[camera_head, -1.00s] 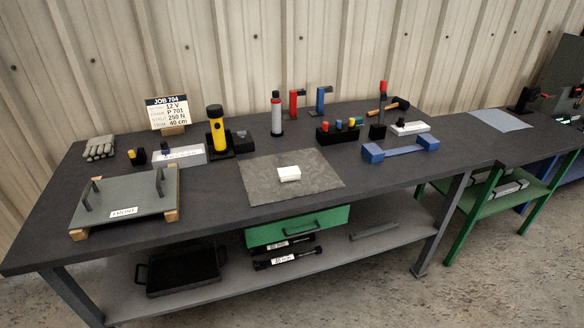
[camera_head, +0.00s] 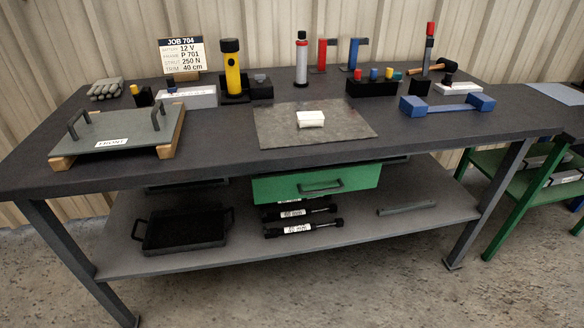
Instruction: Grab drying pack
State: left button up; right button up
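A small white block-like pack (camera_head: 310,118) lies on a dark grey mat (camera_head: 285,140) at the middle of the workbench. It may be the drying pack; no label on it can be read. No other thing in view is plainly marked as a drying pack. Neither of my grippers is in view.
On the workbench (camera_head: 225,152) stand a grey plate with handles (camera_head: 115,130) at left, a yellow cylinder (camera_head: 233,72), a blue bar-shaped holder (camera_head: 447,105) and a job sign (camera_head: 181,54). Below are a green drawer (camera_head: 315,183) and a black tray (camera_head: 183,230) on the shelf.

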aim_at(310, 119)
jog(key=i+l+u, duration=0.25)
jog(key=i+l, duration=0.2)
jog(key=l, duration=0.2)
jog(key=i+l+u, duration=0.15)
jog(key=l, duration=0.2)
